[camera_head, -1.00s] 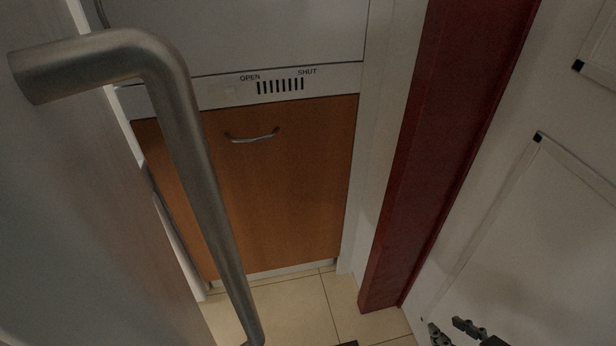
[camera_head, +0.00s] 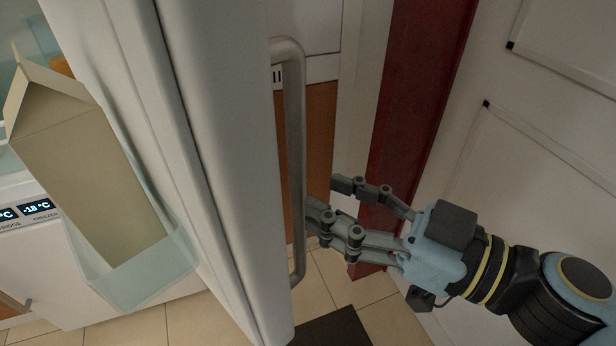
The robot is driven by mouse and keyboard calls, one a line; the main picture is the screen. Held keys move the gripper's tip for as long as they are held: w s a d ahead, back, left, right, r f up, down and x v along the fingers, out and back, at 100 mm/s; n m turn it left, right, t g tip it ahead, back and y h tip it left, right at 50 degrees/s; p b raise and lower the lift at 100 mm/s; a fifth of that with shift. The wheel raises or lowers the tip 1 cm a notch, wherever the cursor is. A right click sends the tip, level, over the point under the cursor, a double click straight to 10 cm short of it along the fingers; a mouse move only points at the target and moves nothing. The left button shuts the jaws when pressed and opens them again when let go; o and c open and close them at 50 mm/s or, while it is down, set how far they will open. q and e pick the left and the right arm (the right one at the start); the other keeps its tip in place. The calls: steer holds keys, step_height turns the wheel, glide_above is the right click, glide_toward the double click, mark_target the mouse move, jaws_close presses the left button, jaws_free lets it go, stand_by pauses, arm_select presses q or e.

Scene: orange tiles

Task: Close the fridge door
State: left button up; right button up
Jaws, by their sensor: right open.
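The white fridge door (camera_head: 215,150) stands open and is seen nearly edge-on in the head view. Its long grey metal handle (camera_head: 294,160) runs down its right side. A beige carton (camera_head: 85,165) sits in a clear door shelf (camera_head: 150,280) on the door's inner side. The fridge body with its temperature display (camera_head: 38,207) shows at the left. My right gripper (camera_head: 322,202) is open, just right of the handle, its fingers pointing left at it. I cannot tell whether a fingertip touches the handle. My left gripper is not in view.
A dark red post (camera_head: 410,120) and a white panelled door or wall (camera_head: 540,150) stand at the right. A wooden cabinet front (camera_head: 320,130) shows behind the handle. A dark mat (camera_head: 332,328) lies on the tiled floor (camera_head: 390,315).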

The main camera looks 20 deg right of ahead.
steer(key=x, duration=0.4)
steer(key=shift+c, duration=0.6)
steer(key=shift+a, duration=0.1)
steer(key=c, duration=0.7)
jaws_close()
